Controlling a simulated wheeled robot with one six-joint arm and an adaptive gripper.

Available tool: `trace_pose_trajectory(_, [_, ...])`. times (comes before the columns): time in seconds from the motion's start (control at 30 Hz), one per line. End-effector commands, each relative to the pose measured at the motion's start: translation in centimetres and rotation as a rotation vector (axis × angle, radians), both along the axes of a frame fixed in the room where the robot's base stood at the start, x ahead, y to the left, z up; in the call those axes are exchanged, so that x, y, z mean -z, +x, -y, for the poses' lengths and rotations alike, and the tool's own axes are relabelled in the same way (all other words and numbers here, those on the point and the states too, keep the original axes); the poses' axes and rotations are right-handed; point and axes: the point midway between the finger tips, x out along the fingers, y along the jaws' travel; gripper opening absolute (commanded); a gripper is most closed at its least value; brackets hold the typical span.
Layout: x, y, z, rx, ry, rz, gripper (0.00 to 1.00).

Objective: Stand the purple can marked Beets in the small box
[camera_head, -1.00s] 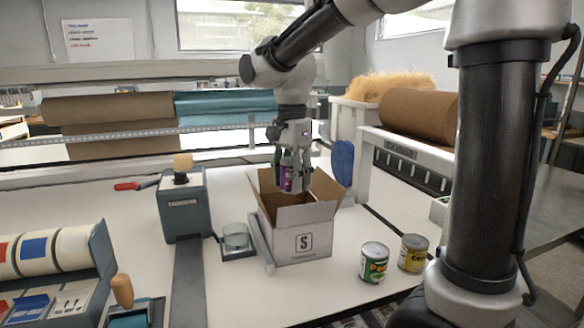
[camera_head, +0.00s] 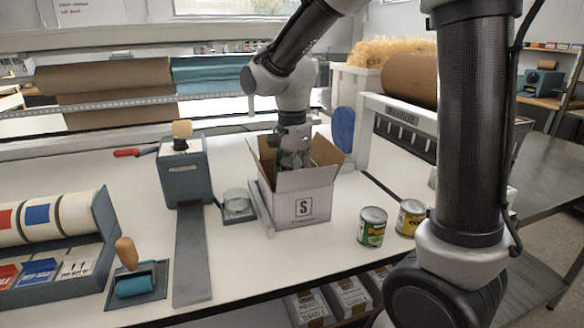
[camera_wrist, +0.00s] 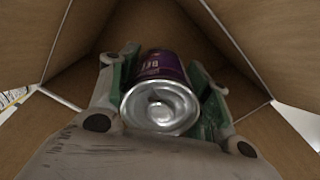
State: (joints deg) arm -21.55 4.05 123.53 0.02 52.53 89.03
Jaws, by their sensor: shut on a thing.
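The small box (camera_head: 317,205), a cardboard carton with a white front marked S, stands open on the table with its flaps up. My gripper (camera_head: 294,158) reaches down into the box opening, its fingers partly hidden by the front flap. In the wrist view my gripper (camera_wrist: 160,95) is shut on the purple can (camera_wrist: 166,66), one green-padded finger on each side. The can's silver end faces the camera, and part of its lettering shows. Brown cardboard walls surround it. Whether the can touches the box floor cannot be told.
A green-labelled can (camera_head: 372,227) and a yellow-labelled can (camera_head: 410,217) stand right of the box. A glass dish on a small scale (camera_head: 238,205) and a grey dispenser (camera_head: 184,172) are to the left.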

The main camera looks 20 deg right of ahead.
Motion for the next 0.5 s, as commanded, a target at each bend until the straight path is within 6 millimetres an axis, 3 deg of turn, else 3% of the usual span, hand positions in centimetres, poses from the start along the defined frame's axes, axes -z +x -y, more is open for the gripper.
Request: trace_pose_trajectory(0.5, [4.0,0.0,0.0,0.000,0.000,0.000,0.21])
